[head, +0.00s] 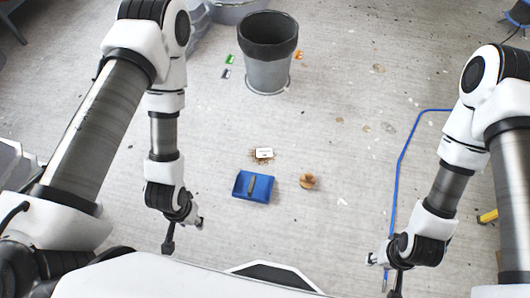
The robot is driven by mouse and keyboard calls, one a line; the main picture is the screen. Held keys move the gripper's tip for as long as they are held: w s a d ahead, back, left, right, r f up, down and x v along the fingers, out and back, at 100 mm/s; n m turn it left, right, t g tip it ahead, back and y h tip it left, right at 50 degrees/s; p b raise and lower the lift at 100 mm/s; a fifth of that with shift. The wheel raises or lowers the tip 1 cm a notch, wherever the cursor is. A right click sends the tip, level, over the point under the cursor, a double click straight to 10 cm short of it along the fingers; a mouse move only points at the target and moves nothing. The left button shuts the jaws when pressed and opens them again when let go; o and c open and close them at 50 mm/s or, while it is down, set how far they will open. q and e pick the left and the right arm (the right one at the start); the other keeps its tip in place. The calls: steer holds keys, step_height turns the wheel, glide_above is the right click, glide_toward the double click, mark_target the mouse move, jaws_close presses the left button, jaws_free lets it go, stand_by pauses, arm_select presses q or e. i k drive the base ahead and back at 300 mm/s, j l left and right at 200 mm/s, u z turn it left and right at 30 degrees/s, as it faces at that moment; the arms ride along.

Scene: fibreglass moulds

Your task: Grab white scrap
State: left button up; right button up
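A small white piece with dark marks (264,153) lies on the floor near the middle, with brown crumbs around it. A smaller white flake (342,201) lies to the right; I cannot tell which of the two is the white scrap. My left gripper (168,243) hangs at the lower left, pointing down, apart from both. My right gripper (391,283) points down at the lower right, partly cut off by the bottom edge, also apart from both. Both are too small and edge-on to show whether they are open. I see nothing held in either.
A blue dustpan (253,187) with a brown strip in it lies just below the white piece. A round tan object (308,181) sits beside it. A grey bucket (268,60) stands behind. A blue hose (401,155) runs along the right.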

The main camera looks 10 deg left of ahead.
mark_target(261, 152)
steer(key=i+l+u, duration=0.15)
steer(key=u, duration=0.15)
steer(key=i+l+u, duration=0.15)
steer(key=l+u, duration=0.45)
steer(key=i+l+u, duration=0.1)
steer(key=l+u, duration=0.2)
steer(key=l, duration=0.15)
steer(key=i+l, duration=0.15)
steer(key=l, duration=0.25)
steer(key=i+l, duration=0.15)
steer(key=l, duration=0.2)
steer(key=i+l, duration=0.15)
steer(key=l, duration=0.25)
steer(key=i+l, duration=0.15)
steer(key=l, duration=0.25)
steer(key=u, duration=0.05)
